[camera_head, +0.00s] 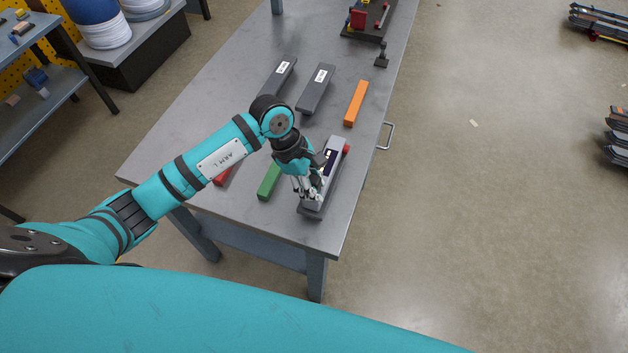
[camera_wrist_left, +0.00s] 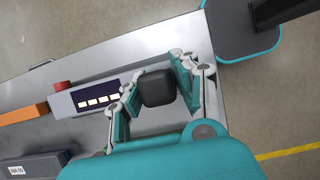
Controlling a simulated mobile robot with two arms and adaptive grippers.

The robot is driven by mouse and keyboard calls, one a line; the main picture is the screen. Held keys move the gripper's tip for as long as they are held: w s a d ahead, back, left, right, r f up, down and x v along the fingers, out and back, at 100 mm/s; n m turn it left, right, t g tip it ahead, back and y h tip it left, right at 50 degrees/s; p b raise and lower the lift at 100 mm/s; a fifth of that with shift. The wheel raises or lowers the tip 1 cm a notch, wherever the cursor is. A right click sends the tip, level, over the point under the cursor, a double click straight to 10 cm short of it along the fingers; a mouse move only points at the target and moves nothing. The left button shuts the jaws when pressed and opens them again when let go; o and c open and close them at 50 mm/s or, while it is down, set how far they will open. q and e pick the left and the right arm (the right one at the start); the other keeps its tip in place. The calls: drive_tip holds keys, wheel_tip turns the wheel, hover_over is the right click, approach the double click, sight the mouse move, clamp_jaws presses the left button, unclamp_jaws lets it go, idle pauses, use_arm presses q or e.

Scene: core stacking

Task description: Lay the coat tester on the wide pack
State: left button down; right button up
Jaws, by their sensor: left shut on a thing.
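The coat tester (camera_head: 335,157) is a long light-grey bar with a red knob at its far end and a dark panel with pale squares. It also shows in the left wrist view (camera_wrist_left: 62,104). My left gripper (camera_head: 311,190) is shut on its near part. In the left wrist view my left gripper's fingers (camera_wrist_left: 155,88) flank a dark rounded block. My right gripper is out of view.
On the grey table (camera_head: 220,110) lie an orange bar (camera_head: 356,103), a green bar (camera_head: 269,182), a partly hidden red bar (camera_head: 222,178) and two dark labelled packs (camera_head: 316,90) (camera_head: 281,73). A dark fixture (camera_head: 378,18) stands at the far end. A handle (camera_head: 387,136) juts from the right edge.

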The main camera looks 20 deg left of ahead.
use_arm(q)
drive_tip(key=c, duration=1)
unclamp_jaws()
drive_tip(key=b+v, duration=0.3)
drive_tip(key=v, duration=0.9)
